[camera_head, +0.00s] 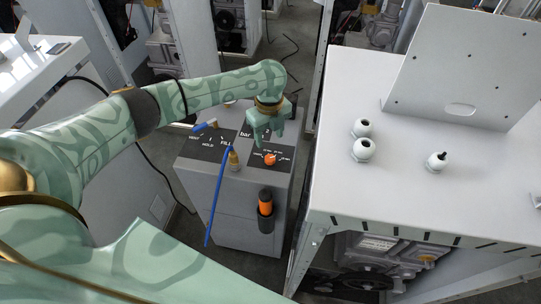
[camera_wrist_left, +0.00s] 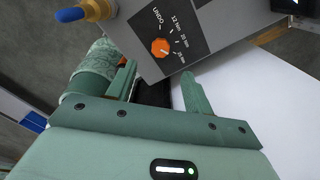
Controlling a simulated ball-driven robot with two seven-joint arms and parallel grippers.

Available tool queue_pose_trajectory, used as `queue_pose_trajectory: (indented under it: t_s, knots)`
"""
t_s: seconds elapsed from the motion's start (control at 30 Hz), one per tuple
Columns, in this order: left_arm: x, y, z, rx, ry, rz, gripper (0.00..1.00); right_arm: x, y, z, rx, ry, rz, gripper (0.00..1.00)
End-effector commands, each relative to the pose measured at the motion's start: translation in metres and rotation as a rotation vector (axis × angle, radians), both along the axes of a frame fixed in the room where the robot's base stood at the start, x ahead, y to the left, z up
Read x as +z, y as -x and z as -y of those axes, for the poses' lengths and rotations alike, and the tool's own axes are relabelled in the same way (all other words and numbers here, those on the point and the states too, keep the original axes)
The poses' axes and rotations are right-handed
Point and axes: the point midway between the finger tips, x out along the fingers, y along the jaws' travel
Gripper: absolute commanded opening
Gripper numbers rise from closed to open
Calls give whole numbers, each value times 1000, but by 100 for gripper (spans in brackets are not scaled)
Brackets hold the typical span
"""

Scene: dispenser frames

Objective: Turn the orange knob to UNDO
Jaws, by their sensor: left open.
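The orange knob (camera_head: 269,159) sits on a black label plate on top of a grey dispenser box (camera_head: 226,208). In the left wrist view the knob (camera_wrist_left: 160,47) shows with UNDO printed above it and several Nm marks to its right. I cannot clearly tell which mark it points at. My left gripper (camera_head: 264,138) hangs close above the plate, just behind the knob in the head view. In the left wrist view its fingers (camera_wrist_left: 158,74) are open and apart, with the knob just beyond their tips. Nothing is between them. My right gripper is not in view.
A brass fitting (camera_head: 234,160) and a blue lever (camera_head: 217,195) stand left of the knob. An orange-and-black handle (camera_head: 265,206) is on the box front. A white table (camera_head: 400,195) with round fittings stands close on the right.

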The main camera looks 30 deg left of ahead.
Motion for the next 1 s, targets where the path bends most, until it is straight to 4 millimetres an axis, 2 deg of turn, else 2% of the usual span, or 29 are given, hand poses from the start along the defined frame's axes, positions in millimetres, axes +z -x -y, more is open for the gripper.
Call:
queue_pose_trajectory:
  t_s: [0.03,0.1,0.33,0.5,0.8,0.87,0.97,1.0]
  knots:
    - [-19,0,1,2,0,-4,52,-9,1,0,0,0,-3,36]
    - [-37,1,1,2,0,-4,52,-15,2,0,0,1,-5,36]
    - [-80,0,1,2,0,-1,52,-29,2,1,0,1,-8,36]
    - [-93,0,1,1,1,1,52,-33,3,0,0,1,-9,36]
    - [-94,0,1,1,1,2,52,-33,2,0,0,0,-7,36]
    - [-94,0,1,1,1,2,38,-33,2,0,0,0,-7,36]
    - [-94,0,1,1,1,2,10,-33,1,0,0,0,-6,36]
    - [-94,0,1,1,1,2,7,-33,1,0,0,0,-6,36]
